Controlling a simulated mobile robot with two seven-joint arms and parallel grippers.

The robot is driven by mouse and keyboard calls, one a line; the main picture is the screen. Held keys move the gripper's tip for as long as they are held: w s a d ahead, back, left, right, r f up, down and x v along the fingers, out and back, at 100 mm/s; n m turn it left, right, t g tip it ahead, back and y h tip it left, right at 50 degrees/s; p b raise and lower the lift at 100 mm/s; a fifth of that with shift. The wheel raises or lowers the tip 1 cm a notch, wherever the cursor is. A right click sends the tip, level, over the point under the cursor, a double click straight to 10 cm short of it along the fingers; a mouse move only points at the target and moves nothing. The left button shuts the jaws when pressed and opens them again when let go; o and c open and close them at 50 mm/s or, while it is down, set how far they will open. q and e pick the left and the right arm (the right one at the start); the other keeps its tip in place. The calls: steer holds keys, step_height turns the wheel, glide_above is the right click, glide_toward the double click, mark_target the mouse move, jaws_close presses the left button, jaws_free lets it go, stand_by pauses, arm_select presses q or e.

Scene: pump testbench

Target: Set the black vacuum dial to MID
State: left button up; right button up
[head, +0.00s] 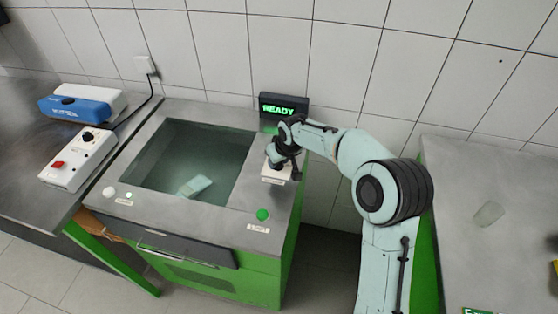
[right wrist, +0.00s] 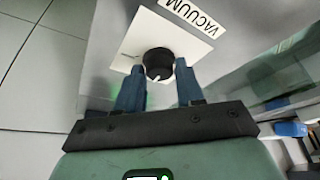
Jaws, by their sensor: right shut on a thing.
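The black vacuum dial (right wrist: 157,60) sits on a white plate (right wrist: 128,62) beside a label reading VACUUM (right wrist: 190,14) in the right wrist view. A white pointer mark shows on the dial's edge nearest my gripper. The position markings are not legible. My right gripper (right wrist: 160,73) is shut on the dial, one blue finger on each side. In the head view my right gripper (head: 279,160) is over the white plate (head: 276,174) at the right of the sink-like chamber and hides the dial. My left gripper is not in view.
A display (head: 284,107) reading READY stands behind the dial. A green button (head: 263,215) is in front of it. The recessed chamber (head: 150,160) holds a pale packet (head: 195,186). A white control box (head: 75,165) and a blue-and-white device (head: 80,104) are on the left table.

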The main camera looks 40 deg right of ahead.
stand_by(0.4)
steer(key=o, duration=1)
steer(key=v, duration=1.3)
steer(key=shift+r+p, duration=0.2)
steer(key=shift+p, duration=0.1)
